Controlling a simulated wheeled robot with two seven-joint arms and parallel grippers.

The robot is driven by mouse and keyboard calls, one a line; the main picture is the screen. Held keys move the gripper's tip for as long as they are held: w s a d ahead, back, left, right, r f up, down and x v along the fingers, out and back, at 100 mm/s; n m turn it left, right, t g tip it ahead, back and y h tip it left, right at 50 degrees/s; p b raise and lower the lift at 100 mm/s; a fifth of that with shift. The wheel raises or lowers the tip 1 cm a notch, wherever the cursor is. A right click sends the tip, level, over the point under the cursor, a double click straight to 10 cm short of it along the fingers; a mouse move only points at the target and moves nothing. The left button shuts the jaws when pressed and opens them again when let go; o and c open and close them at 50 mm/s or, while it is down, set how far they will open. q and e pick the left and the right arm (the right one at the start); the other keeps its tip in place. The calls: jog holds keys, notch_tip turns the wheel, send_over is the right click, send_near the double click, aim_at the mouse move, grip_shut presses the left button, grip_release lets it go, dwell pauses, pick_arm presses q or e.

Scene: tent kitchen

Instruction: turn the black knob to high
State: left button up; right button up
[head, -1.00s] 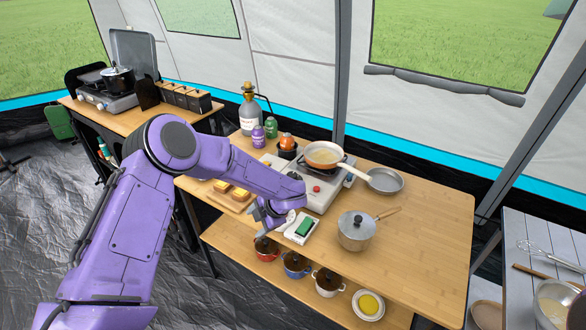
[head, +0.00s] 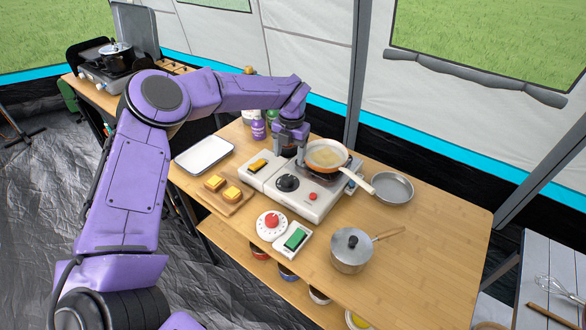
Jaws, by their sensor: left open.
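The black knob (head: 288,183) is a round dial on the front left of the light grey camp stove (head: 322,207). My left gripper (head: 291,153) points down over the back left of the stove, behind the knob in the head view. Its fingers are apart, and nothing shows between them. It appears to be clear of the knob. The knob's marks are too small to read. My right gripper is not in view.
An orange pan (head: 326,153) sits on the stove close to my gripper's right. A red button (head: 313,197) lies right of the knob.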

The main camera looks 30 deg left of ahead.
aim_at(287, 177)
pick_arm(q)
jog(key=f+p, duration=0.1)
jog(key=f, duration=0.4)
jog(key=f+p, duration=0.1)
jog(key=f, duration=0.2)
jog(key=shift+s+a+f+p, duration=0.15)
jog(key=shift+s+a+p, duration=0.1)
jog(key=shift+p, duration=0.1)
jog(key=shift+f, duration=0.5)
jog(key=c, duration=1.1)
jog(key=shift+o, duration=0.2)
